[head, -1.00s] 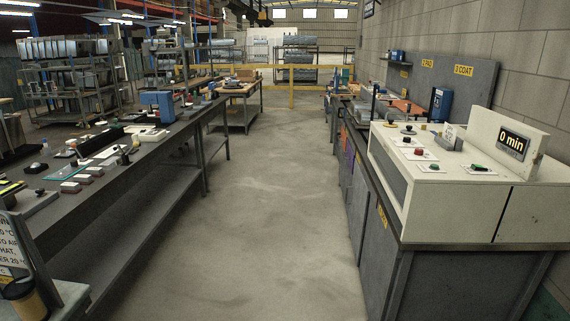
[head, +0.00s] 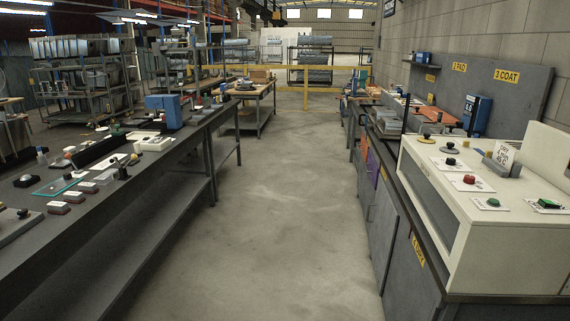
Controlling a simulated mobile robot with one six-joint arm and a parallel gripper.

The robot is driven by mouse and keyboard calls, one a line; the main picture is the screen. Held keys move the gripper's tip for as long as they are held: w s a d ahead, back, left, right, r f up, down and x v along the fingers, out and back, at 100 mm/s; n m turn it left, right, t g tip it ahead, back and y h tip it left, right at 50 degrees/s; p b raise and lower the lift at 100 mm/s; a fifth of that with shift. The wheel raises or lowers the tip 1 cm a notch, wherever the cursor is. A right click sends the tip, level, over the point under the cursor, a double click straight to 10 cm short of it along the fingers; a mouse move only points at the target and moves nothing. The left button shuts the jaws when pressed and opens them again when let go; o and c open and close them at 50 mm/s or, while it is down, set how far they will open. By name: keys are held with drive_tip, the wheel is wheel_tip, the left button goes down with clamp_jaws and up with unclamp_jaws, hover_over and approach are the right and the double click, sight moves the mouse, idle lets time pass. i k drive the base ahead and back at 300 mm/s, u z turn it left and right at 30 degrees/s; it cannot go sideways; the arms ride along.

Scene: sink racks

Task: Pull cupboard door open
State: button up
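Grey cupboard fronts (head: 382,228) run along the aisle side of the right-hand bench, and they look shut. One front panel farther along is purple (head: 371,170), next to an orange one. A yellow label (head: 418,251) is fixed near the top of the nearest front. Thin upright handles seem to show on the fronts, too small to make out well. I cannot tell which door is the task's cupboard door. My gripper is not in view.
A cream control box (head: 470,215) with buttons stands on the right bench. A long dark workbench (head: 185,165) with small items lines the left. The concrete aisle (head: 285,220) between them is clear, up to a yellow rail (head: 307,90) at the far end.

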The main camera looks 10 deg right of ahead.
sight(386, 216)
drive_tip(key=u, duration=0.15)
drive_tip(key=i, duration=3.35)
drive_tip(key=u, duration=0.05)
